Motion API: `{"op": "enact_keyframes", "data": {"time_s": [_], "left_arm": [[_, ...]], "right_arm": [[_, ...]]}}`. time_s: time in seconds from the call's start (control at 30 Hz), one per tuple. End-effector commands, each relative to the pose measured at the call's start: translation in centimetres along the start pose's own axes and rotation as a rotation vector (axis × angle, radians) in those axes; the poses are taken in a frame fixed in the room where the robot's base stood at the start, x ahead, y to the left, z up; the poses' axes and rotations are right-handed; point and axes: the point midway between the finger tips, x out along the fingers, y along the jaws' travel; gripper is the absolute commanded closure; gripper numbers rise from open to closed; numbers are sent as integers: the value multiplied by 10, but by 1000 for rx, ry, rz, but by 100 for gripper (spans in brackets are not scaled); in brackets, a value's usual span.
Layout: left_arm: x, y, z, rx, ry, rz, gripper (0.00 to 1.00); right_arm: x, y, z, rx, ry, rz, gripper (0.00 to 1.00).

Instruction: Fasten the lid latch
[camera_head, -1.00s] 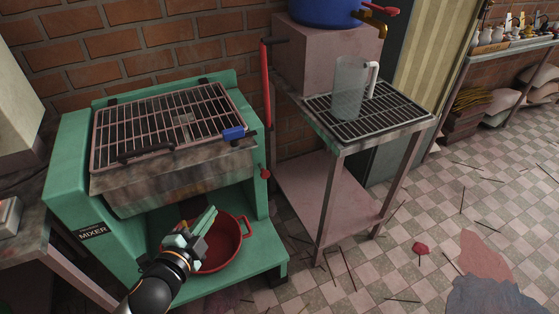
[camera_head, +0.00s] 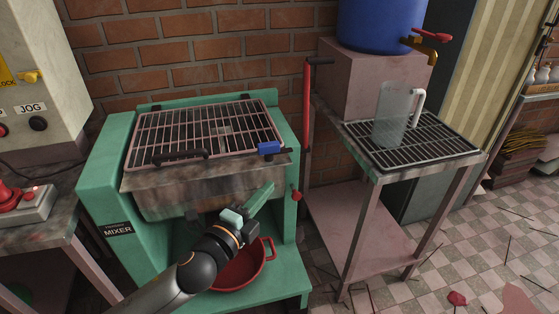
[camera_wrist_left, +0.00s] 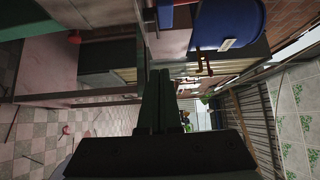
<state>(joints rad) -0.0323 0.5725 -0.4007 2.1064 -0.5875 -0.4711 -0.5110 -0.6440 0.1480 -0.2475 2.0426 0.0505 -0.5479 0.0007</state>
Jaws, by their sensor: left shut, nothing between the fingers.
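The mixer's lid is a wire grille (camera_head: 205,130) that lies down over the metal trough (camera_head: 185,190) of the green mixer. The blue latch (camera_head: 269,148) sits at the lid's front right corner; I cannot tell from here whether it is engaged. My left gripper (camera_head: 266,188) is shut and empty, in front of the trough and below the latch, with its fingers pointing up and right. In the left wrist view its fingers (camera_wrist_left: 156,100) lie together, and a blue piece that looks like the latch shows at the top edge. My right gripper is out of view.
A red pot (camera_head: 240,268) stands on the mixer's lower shelf, partly behind my left arm. A red-knobbed lever (camera_head: 296,196) is right of the trough. A rack table (camera_head: 425,158) with a clear jug (camera_head: 391,115) and a blue drum (camera_head: 380,22) stand to the right.

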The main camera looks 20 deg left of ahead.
Motion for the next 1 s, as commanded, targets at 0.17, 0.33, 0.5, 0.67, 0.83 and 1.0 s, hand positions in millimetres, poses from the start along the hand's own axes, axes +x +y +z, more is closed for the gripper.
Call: {"op": "enact_keyframes", "data": {"time_s": [0.17, 0.33, 0.5, 0.67, 0.83, 1.0], "left_arm": [[31, -2, 0, -1, -1, -4, 100], [61, -2, 0, -1, 0, -3, 100], [88, 0, 4, 1, -2, -1, 100], [103, 0, 20, 1, -1, 0, 100], [110, 0, 27, -1, 0, 1, 100], [110, 0, 28, -2, 1, 1, 100]], "right_arm": [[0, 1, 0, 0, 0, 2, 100], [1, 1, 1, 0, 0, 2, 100], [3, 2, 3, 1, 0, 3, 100], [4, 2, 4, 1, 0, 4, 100], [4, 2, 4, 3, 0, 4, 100], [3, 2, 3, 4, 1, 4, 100]]}}
